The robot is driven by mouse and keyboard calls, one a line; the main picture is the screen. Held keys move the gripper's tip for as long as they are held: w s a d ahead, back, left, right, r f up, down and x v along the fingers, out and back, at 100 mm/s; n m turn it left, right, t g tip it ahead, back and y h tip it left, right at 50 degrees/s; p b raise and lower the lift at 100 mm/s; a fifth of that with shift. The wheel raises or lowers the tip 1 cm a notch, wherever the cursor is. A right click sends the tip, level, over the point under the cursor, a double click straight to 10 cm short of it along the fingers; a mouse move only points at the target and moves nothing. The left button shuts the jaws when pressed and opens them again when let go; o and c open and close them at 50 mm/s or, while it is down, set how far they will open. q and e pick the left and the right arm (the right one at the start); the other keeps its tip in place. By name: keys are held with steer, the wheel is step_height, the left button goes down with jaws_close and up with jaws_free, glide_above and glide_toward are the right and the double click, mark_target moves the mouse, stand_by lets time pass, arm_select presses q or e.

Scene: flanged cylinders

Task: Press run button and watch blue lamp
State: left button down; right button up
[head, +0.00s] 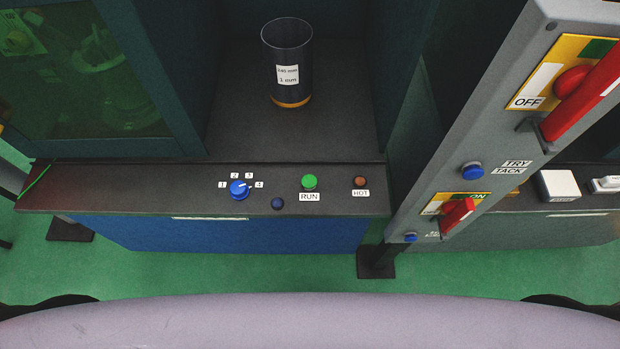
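The green run button (309,182) sits on the dark front ledge of a blue-fronted cabinet, above a label reading RUN. A small dark blue round lamp (278,203) sits to its left and a little lower; it looks unlit. Other blue round parts, one by the TRY TACK label (472,171) and one low on the grey post (411,237), are also in the head view. Neither of my grippers is in view.
A blue selector knob (239,190) with numbered labels and a brownish HOT lamp (360,182) flank the button. A clear cylinder (288,65) stands behind on the dark surface. The grey post (500,110) with red handles (583,92) rises at right. Green floor lies in front.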

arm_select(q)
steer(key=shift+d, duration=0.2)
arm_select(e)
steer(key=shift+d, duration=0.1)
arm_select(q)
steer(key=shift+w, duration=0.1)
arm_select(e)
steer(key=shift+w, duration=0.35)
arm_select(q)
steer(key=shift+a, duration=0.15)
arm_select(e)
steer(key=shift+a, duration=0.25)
